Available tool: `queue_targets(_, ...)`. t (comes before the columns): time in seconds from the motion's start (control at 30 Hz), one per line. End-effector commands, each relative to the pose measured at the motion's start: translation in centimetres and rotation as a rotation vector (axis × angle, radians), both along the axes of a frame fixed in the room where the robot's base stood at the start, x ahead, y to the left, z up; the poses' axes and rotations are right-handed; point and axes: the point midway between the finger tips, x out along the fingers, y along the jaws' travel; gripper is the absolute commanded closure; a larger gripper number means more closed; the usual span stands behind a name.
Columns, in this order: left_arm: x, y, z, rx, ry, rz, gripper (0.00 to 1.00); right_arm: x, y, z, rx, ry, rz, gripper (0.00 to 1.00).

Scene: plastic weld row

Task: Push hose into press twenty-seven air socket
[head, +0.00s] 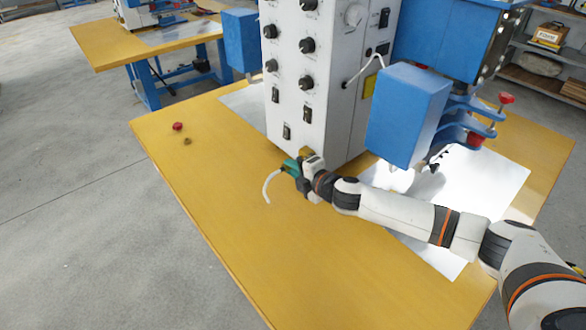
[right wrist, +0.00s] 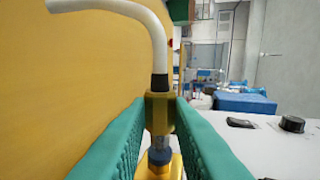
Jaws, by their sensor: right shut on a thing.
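The white hose (head: 267,187) curves out from my right gripper (head: 290,167) over the yellow table. In the right wrist view the hose (right wrist: 158,38) bends at the top and ends in a black sleeve (right wrist: 160,82). Below this is a brass fitting (right wrist: 159,112), held between the teal fingers of the shut gripper. A blue-grey section and another brass part (right wrist: 170,172) lie in line below it. Whether they are seated together I cannot tell. The gripper is close beside the press's grey control box (head: 325,85), near its lower front corner. My left gripper is not in view.
The yellow table (head: 230,215) is clear in front. A red knob-like piece (head: 177,126) and a small brass piece (head: 187,141) lie at its left. A blue press block (head: 408,115) hangs above my right forearm. Another press table (head: 130,45) stands behind.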

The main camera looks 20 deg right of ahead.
Motion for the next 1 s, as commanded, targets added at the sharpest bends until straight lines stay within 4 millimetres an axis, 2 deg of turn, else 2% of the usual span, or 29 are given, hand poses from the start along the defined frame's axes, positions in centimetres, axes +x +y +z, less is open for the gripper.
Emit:
queue_targets(0.57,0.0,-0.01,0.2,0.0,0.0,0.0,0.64,0.25,-0.73,-0.01,0.0,0.0,-0.001,1.0)
queue_targets(0.6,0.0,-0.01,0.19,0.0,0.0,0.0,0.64,0.25,-0.74,-0.02,0.0,0.0,-0.001,0.78)
queue_targets(0.73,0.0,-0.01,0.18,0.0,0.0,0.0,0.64,0.25,-0.73,-0.01,0.0,0.0,-0.001,0.56)
queue_targets(1.0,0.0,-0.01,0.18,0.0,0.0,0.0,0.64,0.2,-0.7,-0.03,0.0,0.001,0.0,0.55)
